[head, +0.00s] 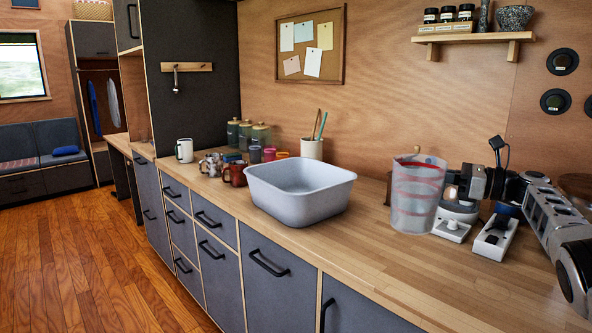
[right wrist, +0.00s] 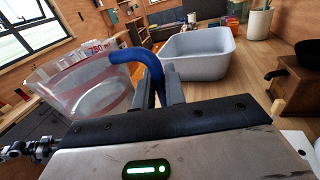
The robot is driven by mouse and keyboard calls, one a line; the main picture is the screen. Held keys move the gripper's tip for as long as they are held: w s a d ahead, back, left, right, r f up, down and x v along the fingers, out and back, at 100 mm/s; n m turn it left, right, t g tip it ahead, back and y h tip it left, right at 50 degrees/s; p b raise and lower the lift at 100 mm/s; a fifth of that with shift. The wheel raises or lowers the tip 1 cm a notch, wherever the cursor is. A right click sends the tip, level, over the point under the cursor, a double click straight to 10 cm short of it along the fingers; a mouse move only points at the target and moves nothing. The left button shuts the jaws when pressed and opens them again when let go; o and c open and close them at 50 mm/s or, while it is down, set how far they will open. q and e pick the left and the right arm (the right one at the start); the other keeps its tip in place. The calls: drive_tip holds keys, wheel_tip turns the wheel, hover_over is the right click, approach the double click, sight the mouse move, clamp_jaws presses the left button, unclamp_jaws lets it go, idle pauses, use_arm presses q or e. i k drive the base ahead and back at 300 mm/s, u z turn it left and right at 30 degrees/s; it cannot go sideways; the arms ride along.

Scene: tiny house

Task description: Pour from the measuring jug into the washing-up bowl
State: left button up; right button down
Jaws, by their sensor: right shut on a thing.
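The clear measuring jug (head: 413,205) with red markings is upright over the right part of the worktop in the head view. I cannot tell whether its base touches the wood. In the right wrist view the jug (right wrist: 85,88) is at the left, with its blue handle (right wrist: 136,55) between my fingers. My right gripper (head: 452,184) comes from the right and is shut on that handle; its fingers also show in the right wrist view (right wrist: 160,88). The grey washing-up bowl (head: 300,208) stands left of the jug, apart from it, and looks empty. My left gripper is out of view.
Several mugs (head: 233,172) and jars (head: 261,136) stand left of and behind the bowl. A pot with utensils (head: 312,148) is behind it. A white scale-like device (head: 451,228) and a white socket strip (head: 495,238) lie near the jug. The front worktop is clear.

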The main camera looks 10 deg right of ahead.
sight(297, 191)
drive_tip(key=i, duration=1.75)
